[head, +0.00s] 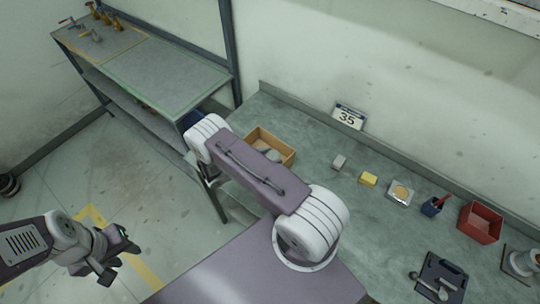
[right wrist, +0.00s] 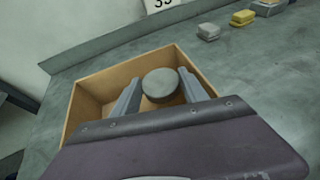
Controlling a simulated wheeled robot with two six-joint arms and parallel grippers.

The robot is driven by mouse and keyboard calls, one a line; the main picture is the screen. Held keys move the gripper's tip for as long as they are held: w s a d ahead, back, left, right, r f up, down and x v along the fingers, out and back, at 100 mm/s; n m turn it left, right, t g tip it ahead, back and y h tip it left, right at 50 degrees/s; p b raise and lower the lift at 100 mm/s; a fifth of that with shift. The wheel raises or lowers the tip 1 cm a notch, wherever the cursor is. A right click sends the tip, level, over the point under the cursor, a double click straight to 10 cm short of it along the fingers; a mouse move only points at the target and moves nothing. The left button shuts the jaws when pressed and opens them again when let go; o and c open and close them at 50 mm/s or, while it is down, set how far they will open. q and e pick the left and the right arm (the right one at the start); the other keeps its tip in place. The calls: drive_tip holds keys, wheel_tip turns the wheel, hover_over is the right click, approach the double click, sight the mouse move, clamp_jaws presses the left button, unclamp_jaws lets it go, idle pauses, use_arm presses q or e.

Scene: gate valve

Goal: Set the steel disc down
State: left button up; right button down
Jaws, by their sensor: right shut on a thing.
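The steel disc (right wrist: 160,84) is a round dull grey piece in the right wrist view. My right gripper (right wrist: 158,90) is shut on it, with one grey finger on each side. The disc is over or inside an open wooden box (right wrist: 88,103); its exact height above the floor of the box I cannot tell. In the head view the box (head: 286,160) stands at the left part of the bench, and my right arm hides most of the right gripper. My left gripper (head: 122,262) is empty, its fingers apart, over the floor at lower left.
The grey bench (head: 312,127) holds a grey block (head: 339,162), a yellow block (head: 368,179), a small tray (head: 400,193), a blue cup (head: 432,207), a red bin (head: 481,222) and a black tool tray (head: 440,278). A "35" sign (head: 348,117) stands by the wall. A shelf table (head: 150,72) is at upper left.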

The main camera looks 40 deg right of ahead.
drive_tip(key=shift+s, duration=0.1)
drive_tip(key=shift+f+b, duration=0.6)
drive_tip(key=shift+b, duration=0.15)
drive_tip(key=c, duration=0.9)
unclamp_jaws()
drive_tip(key=shift+s+a, duration=0.1)
drive_tip(key=shift+f, duration=0.1)
